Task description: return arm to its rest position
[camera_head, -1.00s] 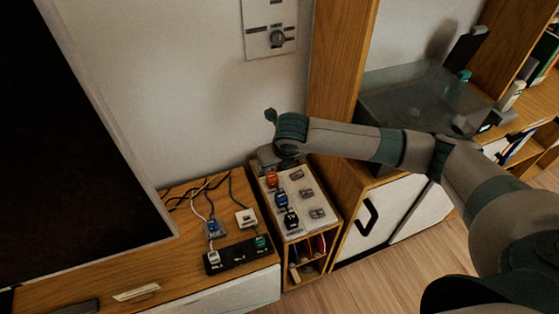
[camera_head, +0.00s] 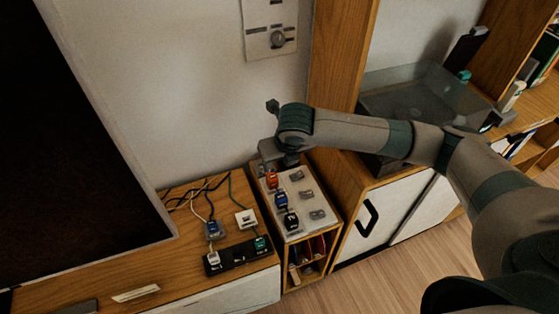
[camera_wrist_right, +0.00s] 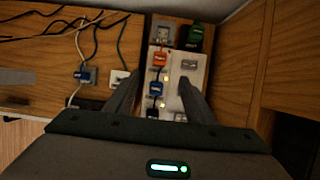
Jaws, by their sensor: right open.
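My right arm (camera_head: 365,135) reaches in from the right in the head view, with its wrist above the back of a small cabinet. My right gripper (camera_head: 273,153) points down there, and its fingers are mostly hidden by the wrist. In the right wrist view, the two fingers of the right gripper (camera_wrist_right: 160,82) stand apart with nothing held between them. Beyond them lies a pale board (camera_head: 300,211) with red, blue and black plugs and several grey sockets. My left gripper is in neither view.
A black power strip (camera_head: 237,257) with cables lies on the wooden cabinet at left, below a large dark screen (camera_head: 70,150). A tall wooden post (camera_head: 340,60) and a glass-like box (camera_head: 425,98) stand close behind my right forearm. A wall panel (camera_head: 270,25) hangs above.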

